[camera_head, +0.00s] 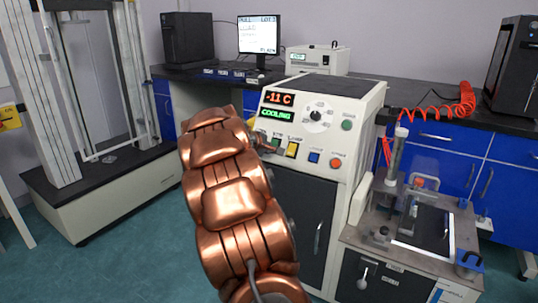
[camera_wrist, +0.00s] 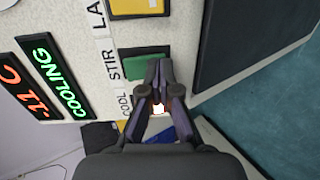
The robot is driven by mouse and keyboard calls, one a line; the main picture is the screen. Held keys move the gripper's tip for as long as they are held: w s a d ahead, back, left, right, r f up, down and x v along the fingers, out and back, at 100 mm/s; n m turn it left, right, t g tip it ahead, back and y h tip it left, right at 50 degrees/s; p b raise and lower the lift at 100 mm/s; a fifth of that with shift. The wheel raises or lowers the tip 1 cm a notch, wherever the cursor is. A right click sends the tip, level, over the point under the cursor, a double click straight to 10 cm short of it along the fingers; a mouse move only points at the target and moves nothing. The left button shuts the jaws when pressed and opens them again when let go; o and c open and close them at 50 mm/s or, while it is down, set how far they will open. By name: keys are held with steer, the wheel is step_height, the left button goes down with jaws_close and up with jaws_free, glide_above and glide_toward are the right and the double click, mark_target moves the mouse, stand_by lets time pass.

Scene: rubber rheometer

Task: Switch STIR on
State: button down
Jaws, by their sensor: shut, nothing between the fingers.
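The green STIR switch (camera_wrist: 145,62) is on the sloping white panel, beside its STIR label, and looks dull rather than lit. My gripper (camera_wrist: 158,64) is shut and empty, with its fingertips over the right part of this switch in the wrist view. I cannot tell whether they touch it. In the head view my copper-coloured arm reaches to the panel's left side, and the STIR switch (camera_head: 276,140) shows only partly there. The display (camera_head: 279,105) reads -11 C and COOLING.
The yellow LAMP switch (camera_wrist: 140,6) is next to STIR. On the other side, the COOL switch is mostly hidden by my gripper, with a bright spot between the fingers. A blue button (camera_head: 314,157), an orange button (camera_head: 336,163) and a knob (camera_head: 316,115) are farther right.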

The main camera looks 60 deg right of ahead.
steer(key=shift+r, duration=0.2)
steer(key=shift+r+p, duration=0.65)
steer(key=shift+r, duration=0.05)
steer(key=a+f+p+v, duration=0.1)
steer(key=f+p+v, duration=0.1)
steer(key=v, duration=1.1)
steer(key=shift+s+a, duration=0.15)
steer(key=shift+a, duration=0.4)
steer(key=shift+f, duration=0.1)
